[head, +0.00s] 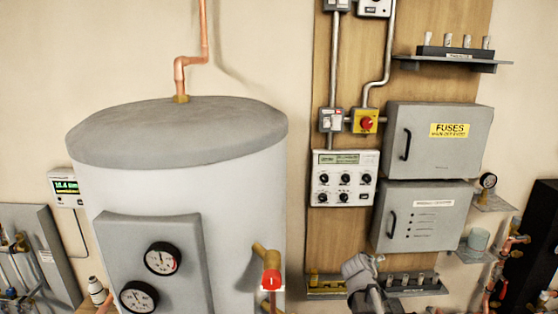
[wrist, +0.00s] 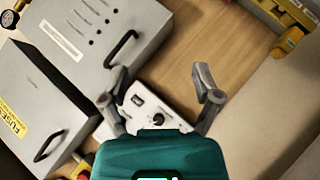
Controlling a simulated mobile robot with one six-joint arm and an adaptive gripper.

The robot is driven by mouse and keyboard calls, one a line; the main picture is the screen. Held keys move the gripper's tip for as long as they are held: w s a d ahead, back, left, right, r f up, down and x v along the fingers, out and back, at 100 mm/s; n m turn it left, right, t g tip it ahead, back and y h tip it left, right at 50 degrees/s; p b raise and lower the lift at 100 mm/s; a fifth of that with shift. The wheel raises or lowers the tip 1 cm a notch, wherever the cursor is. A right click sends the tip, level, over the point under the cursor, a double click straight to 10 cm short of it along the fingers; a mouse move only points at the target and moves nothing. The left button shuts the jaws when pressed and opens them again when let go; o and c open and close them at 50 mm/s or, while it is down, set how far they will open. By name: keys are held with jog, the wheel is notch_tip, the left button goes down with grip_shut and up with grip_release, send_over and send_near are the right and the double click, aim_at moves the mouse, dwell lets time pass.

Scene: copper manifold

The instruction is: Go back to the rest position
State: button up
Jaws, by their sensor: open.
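My gripper (wrist: 160,78) is open in the wrist view, its two grey fingers spread apart with nothing between them. The wooden board (wrist: 190,50) and part of the white control panel (wrist: 150,100) show beyond the fingers. In the head view, a grey part of my arm shows at the bottom, in front of the lower part of the wooden board (head: 340,240). The fingertips cannot be made out clearly there.
The fuse box (head: 440,140) and a lower grey box (head: 425,217) project from the board. A low shelf (head: 420,291) with several small items lies beside my arm.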

jog(key=s+a+f+m+g+y, duration=0.1)
jog(key=s+a+f+g+y, duration=0.2)
jog(key=s+a, duration=0.3)
jog(key=s+a+f+m+g+y, duration=0.2)
jog(key=s+a+f+g+y, duration=0.2)
jog(key=s, duration=0.9)
jog(key=a+f+g, duration=0.2)
jog(key=a, duration=0.1)
jog(key=shift+s, duration=0.4)
jog(key=shift+a, duration=0.1)
jog(key=shift+c, duration=0.2)
jog(key=c, duration=0.3)
